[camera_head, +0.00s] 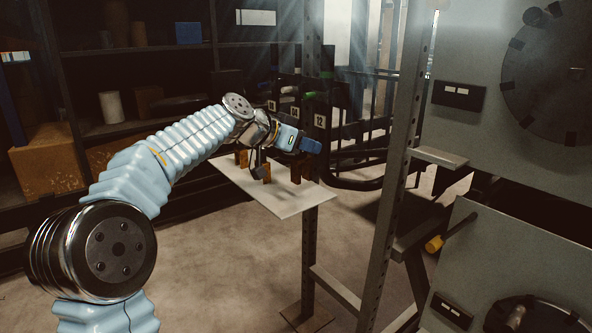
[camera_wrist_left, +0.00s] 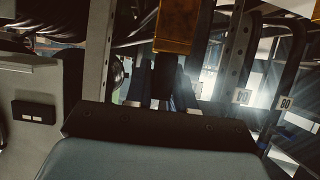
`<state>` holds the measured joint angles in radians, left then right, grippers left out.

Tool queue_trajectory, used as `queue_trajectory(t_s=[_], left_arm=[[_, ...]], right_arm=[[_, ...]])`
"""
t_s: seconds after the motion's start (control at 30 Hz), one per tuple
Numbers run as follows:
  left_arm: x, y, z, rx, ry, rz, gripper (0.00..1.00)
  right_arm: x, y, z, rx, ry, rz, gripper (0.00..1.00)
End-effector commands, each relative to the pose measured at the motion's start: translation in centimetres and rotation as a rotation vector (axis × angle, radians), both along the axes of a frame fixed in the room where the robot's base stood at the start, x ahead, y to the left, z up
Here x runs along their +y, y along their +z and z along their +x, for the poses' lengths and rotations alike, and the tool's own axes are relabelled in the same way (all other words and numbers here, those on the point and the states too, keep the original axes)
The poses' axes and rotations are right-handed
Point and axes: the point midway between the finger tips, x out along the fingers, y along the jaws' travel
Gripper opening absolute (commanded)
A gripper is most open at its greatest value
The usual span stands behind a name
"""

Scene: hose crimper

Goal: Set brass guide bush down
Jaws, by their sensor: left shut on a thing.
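My left gripper (camera_head: 310,146) reaches over a small pale shelf (camera_head: 290,201), its blue fingers pointing right. In the left wrist view the blue fingers (camera_wrist_left: 162,90) are shut on a dark, shaded thing between them, which I take for the brass guide bush (camera_wrist_left: 162,78). In the head view the fingers hide it. Its shape and lower end cannot be made out. The gripper is above the shelf surface, with a gap below. My right gripper is not in view.
Several orange-brown blocks (camera_head: 267,172) stand on the shelf below the gripper; one orange-brown block (camera_wrist_left: 178,25) shows in the left wrist view. A metal post (camera_head: 309,240) carries the shelf. Black hose hooks with number tags (camera_head: 320,121) are behind. A grey machine (camera_head: 480,130) stands right.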

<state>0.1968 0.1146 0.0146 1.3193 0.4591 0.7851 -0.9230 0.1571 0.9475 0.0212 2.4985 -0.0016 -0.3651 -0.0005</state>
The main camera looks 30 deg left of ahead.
Motion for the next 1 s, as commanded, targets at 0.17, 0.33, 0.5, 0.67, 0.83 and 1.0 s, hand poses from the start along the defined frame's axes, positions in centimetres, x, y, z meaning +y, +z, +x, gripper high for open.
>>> queue_trajectory(t_s=[0.17,0.33,0.5,0.67,0.83,1.0], left_arm=[[1.6,-2.0,0.3,-0.001,0.0,-0.001,0.0],[2.8,-3.7,0.4,0.002,0.002,-0.002,0.0],[2.6,-6.0,0.4,0.0,-0.001,0.0,0.0],[2.6,-6.2,0.4,-0.001,0.0,0.0,0.0],[2.6,-6.3,0.4,-0.001,0.0,0.0,0.0],[2.5,-6.3,0.4,0.0,0.0,0.0,0.41]], right_arm=[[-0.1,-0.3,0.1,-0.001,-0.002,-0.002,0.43],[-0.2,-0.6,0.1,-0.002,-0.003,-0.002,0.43],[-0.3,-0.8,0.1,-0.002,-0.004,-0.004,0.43],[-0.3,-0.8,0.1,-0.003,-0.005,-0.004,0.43],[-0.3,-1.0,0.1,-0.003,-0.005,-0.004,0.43],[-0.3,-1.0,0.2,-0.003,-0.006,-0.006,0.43]])
